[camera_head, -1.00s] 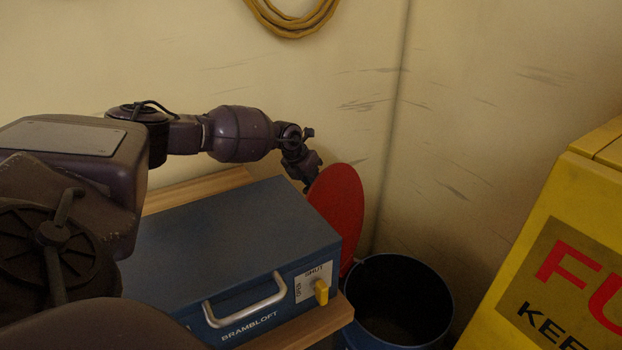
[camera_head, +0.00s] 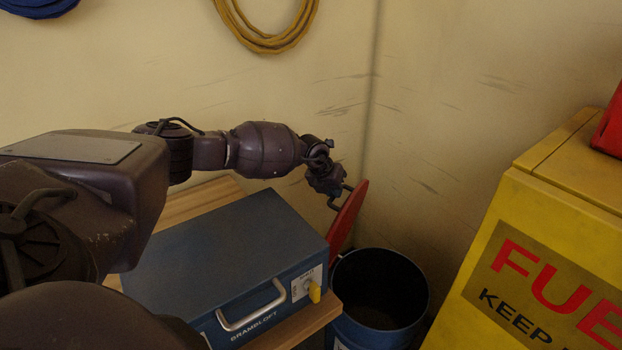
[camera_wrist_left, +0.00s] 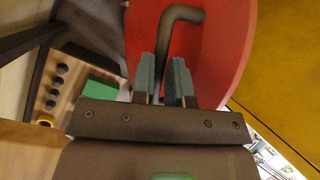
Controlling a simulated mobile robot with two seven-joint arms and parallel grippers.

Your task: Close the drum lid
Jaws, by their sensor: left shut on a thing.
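The red round drum lid (camera_head: 347,222) stands steeply up at the left rim of the blue drum (camera_head: 345,325), seen nearly edge-on in the head view. The drum's mouth is open and its inside is dark. My left gripper (camera_head: 336,194) is at the lid's left face, above the drum's rim. In the left wrist view, my left gripper (camera_wrist_left: 164,82) is shut on the lid's dark bent handle (camera_wrist_left: 178,32), with the red lid (camera_wrist_left: 222,50) behind it. The hinge is hidden behind the blue box. My right gripper is not in view.
A blue case (camera_head: 225,255) with a metal handle and yellow knob sits on a wooden bench (camera_head: 190,204) left of the drum. A yellow fuel cabinet (camera_head: 560,210) stands to the right, with a red object (camera_head: 612,125) on top. The wall is close behind.

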